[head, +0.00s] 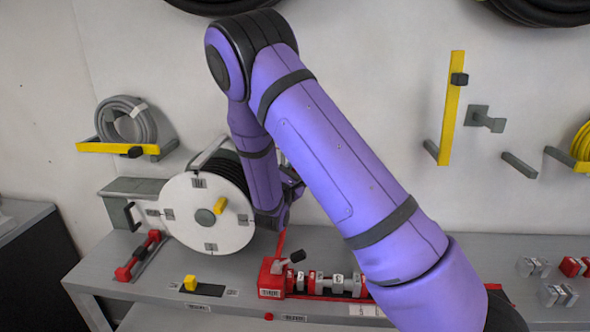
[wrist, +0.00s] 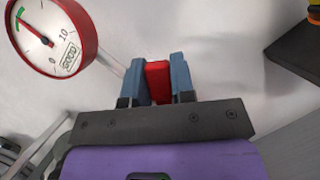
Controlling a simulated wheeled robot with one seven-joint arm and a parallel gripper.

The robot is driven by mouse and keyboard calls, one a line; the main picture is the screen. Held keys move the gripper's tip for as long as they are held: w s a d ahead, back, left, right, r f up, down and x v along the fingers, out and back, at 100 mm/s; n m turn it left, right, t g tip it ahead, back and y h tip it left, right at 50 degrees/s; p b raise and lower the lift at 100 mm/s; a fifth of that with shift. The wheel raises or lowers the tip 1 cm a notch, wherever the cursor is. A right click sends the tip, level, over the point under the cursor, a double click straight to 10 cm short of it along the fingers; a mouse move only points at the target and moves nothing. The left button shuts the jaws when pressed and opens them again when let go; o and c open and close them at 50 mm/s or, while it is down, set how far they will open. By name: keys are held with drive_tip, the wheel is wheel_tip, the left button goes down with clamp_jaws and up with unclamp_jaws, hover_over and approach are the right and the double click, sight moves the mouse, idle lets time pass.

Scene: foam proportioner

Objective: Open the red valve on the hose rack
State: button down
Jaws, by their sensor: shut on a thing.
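In the wrist view, the blue fingers of my gripper (wrist: 158,74) are shut on a red block-shaped piece, the red valve's handle (wrist: 157,82) as far as I can tell. It touches both fingers and sits upright between them; the rest of the valve is hidden behind the gripper. In the head view, my purple arm covers the place where the gripper works, just right of the hose reel (head: 232,232), so neither the fingers nor the valve can be made out there.
A round red-rimmed gauge (wrist: 52,36) is close at the upper left of the wrist view. In the head view, the grey bench (head: 110,262) holds a red manifold block (head: 271,279), a yellow knob (head: 190,283) and a red-ended bar (head: 138,256). Yellow brackets (head: 452,105) stick out from the wall.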

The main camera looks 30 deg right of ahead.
drive_tip(key=shift+f, duration=0.1)
drive_tip(key=c, duration=1.1)
unclamp_jaws()
drive_tip(key=shift+o, duration=0.7)
